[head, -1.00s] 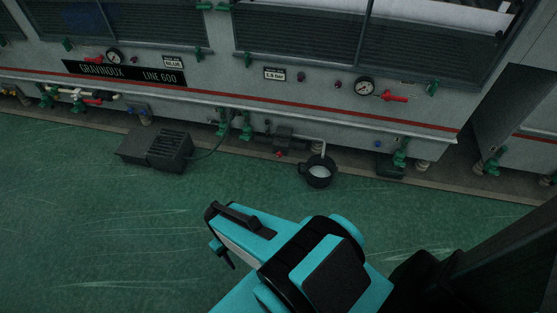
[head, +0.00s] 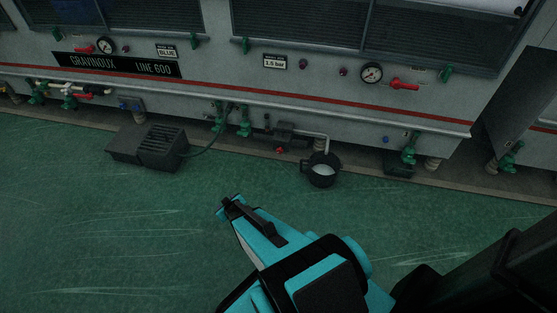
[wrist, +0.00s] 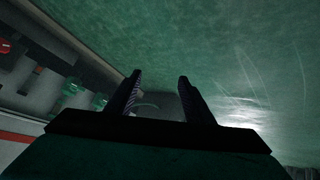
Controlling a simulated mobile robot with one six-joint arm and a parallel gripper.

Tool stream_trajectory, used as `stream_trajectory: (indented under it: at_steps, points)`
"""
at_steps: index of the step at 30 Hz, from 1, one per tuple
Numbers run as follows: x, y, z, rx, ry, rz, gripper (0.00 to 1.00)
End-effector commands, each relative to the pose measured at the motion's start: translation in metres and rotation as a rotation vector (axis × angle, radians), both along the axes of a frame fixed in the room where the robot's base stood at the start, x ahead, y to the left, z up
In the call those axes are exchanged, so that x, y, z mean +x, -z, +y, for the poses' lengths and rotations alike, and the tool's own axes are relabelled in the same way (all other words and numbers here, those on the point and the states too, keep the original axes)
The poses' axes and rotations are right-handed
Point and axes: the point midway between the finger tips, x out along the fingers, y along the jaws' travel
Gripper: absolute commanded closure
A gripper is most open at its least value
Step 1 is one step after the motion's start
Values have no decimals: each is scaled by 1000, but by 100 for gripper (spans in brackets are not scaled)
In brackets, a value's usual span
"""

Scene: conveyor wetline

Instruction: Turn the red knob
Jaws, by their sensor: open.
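A small red knob (head: 280,150) sits low on the machine's underside in the head view, beside a dark pump-like unit (head: 285,132) with a bent pipe. My gripper is in the lower middle of the head view (head: 232,207), in front of the machine and apart from the knob. In the wrist view its two dark fingers (wrist: 160,76) stand apart with nothing between them. A red part (wrist: 5,46) shows at the left edge of the wrist view; I cannot tell whether it is the same knob.
A black jug (head: 322,181) with pale contents stands under the pipe, right of the knob. A black ribbed box (head: 160,149) with a cable lies on the floor at left. Red levers (head: 404,84) and green valves (head: 409,150) line the machine. The green floor in front is clear.

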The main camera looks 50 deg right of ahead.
Motion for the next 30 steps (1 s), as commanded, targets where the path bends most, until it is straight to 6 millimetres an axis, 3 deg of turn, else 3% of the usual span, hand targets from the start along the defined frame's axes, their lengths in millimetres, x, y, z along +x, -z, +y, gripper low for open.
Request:
stream_trajectory:
  at_steps: [1,9,18,24,30]
  points:
    - [8,13,-17,-35,21,-39,52]
    - [25,18,-107,-279,149,-230,52]
    - [2,16,-204,-594,341,-352,52]
    - [-23,11,-245,-759,449,-377,52]
    - [-35,5,-258,-821,490,-380,52]
